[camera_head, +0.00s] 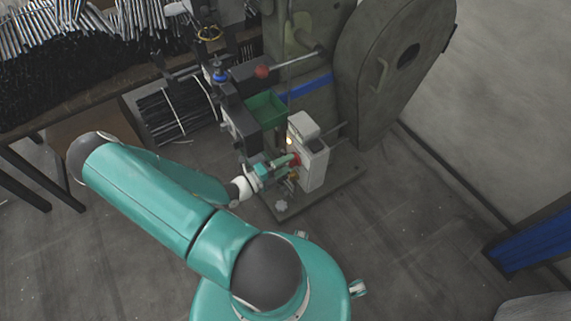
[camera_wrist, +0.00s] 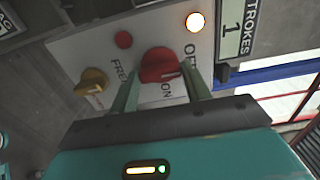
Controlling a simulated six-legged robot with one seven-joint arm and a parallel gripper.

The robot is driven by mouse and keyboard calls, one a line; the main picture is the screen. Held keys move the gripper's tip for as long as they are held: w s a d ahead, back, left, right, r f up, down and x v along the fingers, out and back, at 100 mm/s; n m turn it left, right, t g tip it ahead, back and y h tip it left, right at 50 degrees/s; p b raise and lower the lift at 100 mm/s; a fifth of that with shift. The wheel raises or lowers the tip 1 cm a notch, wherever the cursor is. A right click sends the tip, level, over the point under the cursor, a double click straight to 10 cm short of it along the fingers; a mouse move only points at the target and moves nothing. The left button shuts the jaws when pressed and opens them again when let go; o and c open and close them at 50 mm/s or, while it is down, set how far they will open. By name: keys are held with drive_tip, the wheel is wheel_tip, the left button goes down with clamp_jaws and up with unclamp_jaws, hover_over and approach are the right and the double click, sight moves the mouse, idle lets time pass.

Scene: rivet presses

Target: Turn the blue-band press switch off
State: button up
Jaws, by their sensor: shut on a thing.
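The blue-band press (camera_head: 310,60) stands at upper centre in the head view, its blue band (camera_head: 306,88) across the grey-green body. Its pale control box (camera_head: 311,165) faces my arm. In the wrist view, a red rotary switch (camera_wrist: 160,64) sits on the panel (camera_wrist: 75,48), with "ON" lettered below it and "OF…" partly visible above right. My gripper (camera_wrist: 160,76) is shut on the red switch, one finger on each side. In the head view, my gripper (camera_head: 279,164) reaches the box from the left. A lamp (camera_wrist: 195,21) on the panel glows.
A yellow knob (camera_wrist: 92,82) and a small red button (camera_wrist: 123,40) sit beside the switch. A green bin (camera_head: 265,110) is mounted on the press above my gripper. A table (camera_head: 60,110) with many dark rods stands left.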

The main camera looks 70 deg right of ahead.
idle(0.4)
drive_tip(key=o, duration=1)
drive_tip(key=v, duration=1.4)
drive_tip(key=shift+d, duration=0.1)
